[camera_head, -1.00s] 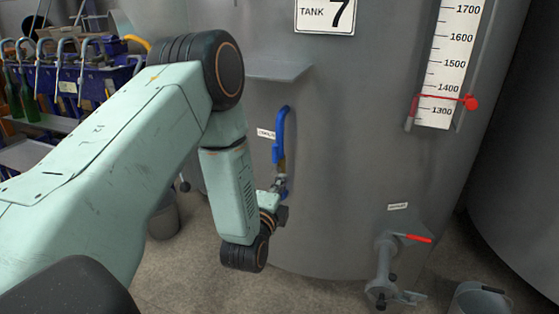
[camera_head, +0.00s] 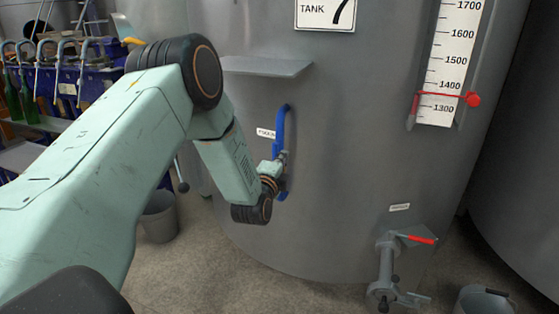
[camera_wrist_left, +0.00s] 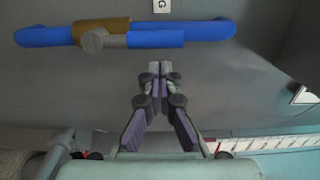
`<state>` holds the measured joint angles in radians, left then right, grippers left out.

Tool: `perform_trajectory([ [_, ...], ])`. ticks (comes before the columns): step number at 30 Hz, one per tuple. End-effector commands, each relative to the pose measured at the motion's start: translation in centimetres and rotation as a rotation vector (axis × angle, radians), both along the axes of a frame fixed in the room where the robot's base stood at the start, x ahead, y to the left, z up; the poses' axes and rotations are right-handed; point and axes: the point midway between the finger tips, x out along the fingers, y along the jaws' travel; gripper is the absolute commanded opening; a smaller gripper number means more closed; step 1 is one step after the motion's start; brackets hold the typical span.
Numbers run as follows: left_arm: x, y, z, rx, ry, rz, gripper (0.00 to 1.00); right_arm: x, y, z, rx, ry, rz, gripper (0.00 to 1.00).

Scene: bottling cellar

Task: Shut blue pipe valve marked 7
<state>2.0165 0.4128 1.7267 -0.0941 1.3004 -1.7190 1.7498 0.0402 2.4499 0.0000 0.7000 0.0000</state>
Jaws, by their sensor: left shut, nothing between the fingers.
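The blue pipe (camera_head: 279,122) stands upright on the grey tank under the TANK 7 sign (camera_head: 325,14). In the left wrist view the blue pipe (camera_wrist_left: 210,27) runs across the top, with a brass-coloured section and a grey round stub. A short blue lever (camera_wrist_left: 155,40) extends from the stub and lies along the pipe. My left gripper (camera_head: 283,158) is in front of the lower half of the pipe, hiding part of it. In the wrist view its fingertips (camera_wrist_left: 159,66) are together and empty, with a visible gap to the lever. My right gripper is not in view.
A grey shelf (camera_head: 268,66) juts from the tank above the pipe. A lower outlet with a red handle (camera_head: 421,239) is at right. A bucket (camera_head: 160,218) stands on the floor at left, and a bottling rack (camera_head: 60,85) is behind my arm.

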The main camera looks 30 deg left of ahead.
Motion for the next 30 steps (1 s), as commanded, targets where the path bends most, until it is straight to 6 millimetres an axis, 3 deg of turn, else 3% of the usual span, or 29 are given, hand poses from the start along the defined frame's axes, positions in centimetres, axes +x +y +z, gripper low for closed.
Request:
perform_trajectory([
  [6,-0.1,1.0,0.0,0.001,0.001,0.000,0.00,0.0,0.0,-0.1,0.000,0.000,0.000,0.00],
  [30,-0.2,1.6,0.2,-0.076,-0.017,0.001,0.00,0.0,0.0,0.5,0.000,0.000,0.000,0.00],
])
